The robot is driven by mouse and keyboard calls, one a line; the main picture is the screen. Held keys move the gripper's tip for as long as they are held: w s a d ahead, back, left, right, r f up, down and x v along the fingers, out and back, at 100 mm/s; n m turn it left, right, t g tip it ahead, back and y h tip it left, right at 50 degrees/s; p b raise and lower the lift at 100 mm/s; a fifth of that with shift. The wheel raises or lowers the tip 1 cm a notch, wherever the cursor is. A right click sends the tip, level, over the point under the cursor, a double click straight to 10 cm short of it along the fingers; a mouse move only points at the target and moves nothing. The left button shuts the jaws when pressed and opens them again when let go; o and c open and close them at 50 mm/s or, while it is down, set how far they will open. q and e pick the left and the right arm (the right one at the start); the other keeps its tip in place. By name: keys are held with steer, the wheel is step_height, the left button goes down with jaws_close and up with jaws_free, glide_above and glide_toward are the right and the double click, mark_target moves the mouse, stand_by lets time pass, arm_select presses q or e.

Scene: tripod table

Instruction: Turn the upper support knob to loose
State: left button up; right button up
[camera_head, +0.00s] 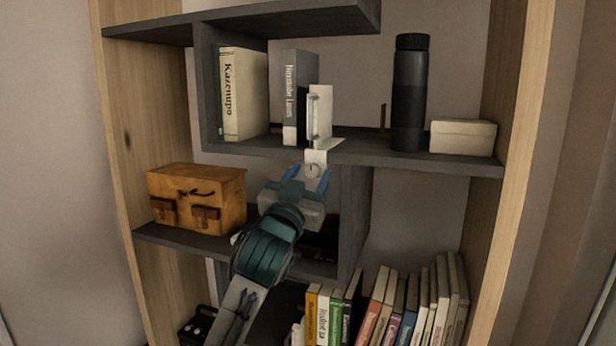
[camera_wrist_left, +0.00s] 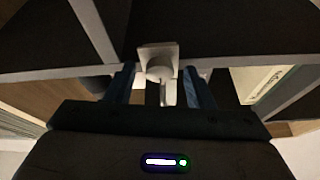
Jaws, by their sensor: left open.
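A white support (camera_head: 320,112) stands on the edge of the upper shelf board, with a flat foot and an upright part. Its small round white knob (camera_head: 313,170) sits on a white plate at the front edge of the board. The knob also shows in the left wrist view (camera_wrist_left: 159,67), in front of its square plate. My left gripper (camera_head: 312,176) reaches up from below with blue fingers. It is open, with one finger on each side of the knob. I cannot tell whether the fingers touch it. My right gripper is in neither view.
Two standing books (camera_head: 243,94) (camera_head: 298,95) are left of the support. A black bottle (camera_head: 409,95) and a cream box (camera_head: 463,138) are to the right. A brown case (camera_head: 197,197) sits on the lower left shelf. Several books (camera_head: 420,305) stand at the bottom.

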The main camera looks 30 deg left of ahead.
arm_select(q)
steer(key=shift+c, duration=0.5)
steer(key=c, duration=0.9)
